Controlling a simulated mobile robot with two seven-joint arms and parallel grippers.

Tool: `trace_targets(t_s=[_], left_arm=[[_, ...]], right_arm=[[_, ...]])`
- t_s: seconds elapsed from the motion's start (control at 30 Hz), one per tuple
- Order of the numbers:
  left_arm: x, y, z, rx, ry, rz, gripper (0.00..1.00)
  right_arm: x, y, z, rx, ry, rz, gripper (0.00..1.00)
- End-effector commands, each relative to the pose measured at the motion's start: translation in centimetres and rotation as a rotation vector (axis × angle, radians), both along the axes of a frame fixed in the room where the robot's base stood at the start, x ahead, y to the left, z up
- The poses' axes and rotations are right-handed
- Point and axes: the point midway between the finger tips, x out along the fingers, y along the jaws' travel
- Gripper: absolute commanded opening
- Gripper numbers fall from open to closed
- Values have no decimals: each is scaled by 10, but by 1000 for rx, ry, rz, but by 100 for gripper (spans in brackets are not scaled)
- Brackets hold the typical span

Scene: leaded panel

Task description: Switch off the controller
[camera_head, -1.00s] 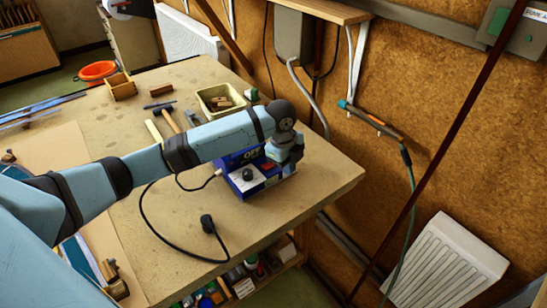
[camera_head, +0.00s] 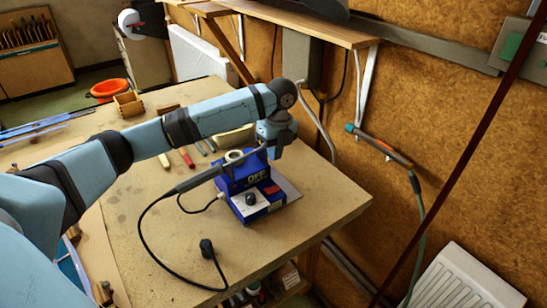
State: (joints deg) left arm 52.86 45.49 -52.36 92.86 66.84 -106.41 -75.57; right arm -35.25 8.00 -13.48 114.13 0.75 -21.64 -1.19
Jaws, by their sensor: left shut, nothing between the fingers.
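My left gripper (camera_head: 268,151) points down just above and behind the controller's top right, shut and empty. It appears clear of the red switch; its fingertips are small and partly hard to make out. My right gripper is not in view.
A black plug-like piece (camera_head: 207,248) lies on the bench (camera_head: 300,215) in front. A wooden shelf (camera_head: 300,24) overhangs the back. The bench's right end is clear.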

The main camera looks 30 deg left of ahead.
Motion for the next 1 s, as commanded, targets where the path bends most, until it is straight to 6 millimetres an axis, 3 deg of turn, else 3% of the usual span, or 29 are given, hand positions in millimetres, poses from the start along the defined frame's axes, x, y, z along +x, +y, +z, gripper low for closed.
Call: trace_targets(t_s=[0.3, 0.5, 0.7, 1.0], left_arm=[[-9, 3, -68, 0, 4, 2, 0], [-12, 5, -100, 1, 3, 0, 0], [-13, 5, -114, 1, 0, 0, 0], [-14, 5, -116, 1, -1, 0, 0]], right_arm=[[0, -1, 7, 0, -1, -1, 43], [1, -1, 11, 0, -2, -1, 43], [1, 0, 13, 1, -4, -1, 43], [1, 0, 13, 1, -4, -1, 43]])
